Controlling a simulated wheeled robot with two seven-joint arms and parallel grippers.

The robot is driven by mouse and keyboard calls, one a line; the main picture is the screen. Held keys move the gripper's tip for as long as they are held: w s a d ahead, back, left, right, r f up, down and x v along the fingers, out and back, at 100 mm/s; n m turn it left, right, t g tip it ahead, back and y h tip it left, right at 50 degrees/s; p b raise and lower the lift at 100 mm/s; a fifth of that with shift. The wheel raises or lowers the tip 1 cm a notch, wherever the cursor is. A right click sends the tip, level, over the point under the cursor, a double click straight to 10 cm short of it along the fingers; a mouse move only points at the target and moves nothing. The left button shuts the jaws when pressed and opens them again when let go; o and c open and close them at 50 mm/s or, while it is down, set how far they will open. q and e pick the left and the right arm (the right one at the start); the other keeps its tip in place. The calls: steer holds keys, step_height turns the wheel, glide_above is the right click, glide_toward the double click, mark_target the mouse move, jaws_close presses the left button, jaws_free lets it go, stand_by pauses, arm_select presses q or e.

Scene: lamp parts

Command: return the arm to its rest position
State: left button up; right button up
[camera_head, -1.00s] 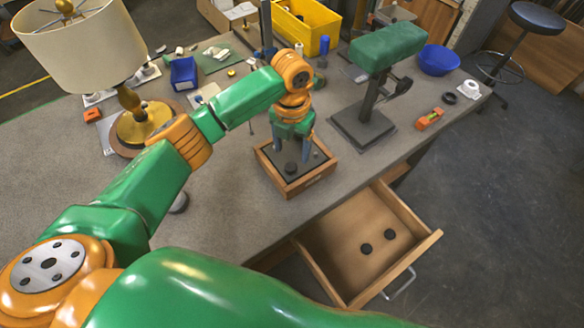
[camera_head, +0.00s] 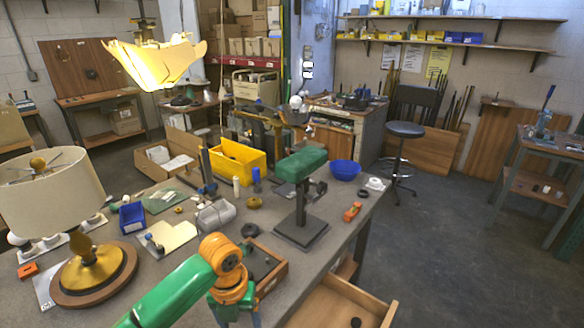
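My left arm, green with orange joints, comes in from the lower left. Its gripper (camera_head: 235,321) points down at the bottom edge, in front of the wooden tray (camera_head: 272,284). Its fingers stand apart with nothing seen between them; their tips are cut off by the frame. The tray sits on the grey workbench, partly hidden behind the orange wrist, with a dark inside. My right gripper is out of view.
A lamp (camera_head: 95,262) with a cream shade stands at the left. A green-topped stand (camera_head: 300,228), a yellow bin (camera_head: 238,160) and a blue bowl (camera_head: 345,169) are further back. An open drawer (camera_head: 340,305) sticks out at the front right.

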arm_select(q)
steer(key=s+d+f+n+t+h, duration=0.1)
steer(key=s+d+f+n+h, duration=0.4)
steer(key=n, duration=1)
steer(key=s+a+f+n+t+y, duration=0.25)
steer(key=s+a+n+y, duration=0.25)
steer(key=s+a+n, duration=1.1)
steer(key=d+f+n+g, duration=0.1)
steer(key=d+f+n, duration=0.1)
steer(key=f, duration=0.8)
steer(key=d+f+n+g, duration=0.1)
steer(key=d+f, duration=0.2)
steer(key=f, duration=0.6)
steer(key=s+a+f, duration=0.2)
steer(key=s+f, duration=0.7)
steer(key=s, duration=0.2)
steer(key=shift+a+f+g+b, duration=0.15)
steer(key=shift+g+b, duration=0.2)
steer(key=shift+b, duration=0.1)
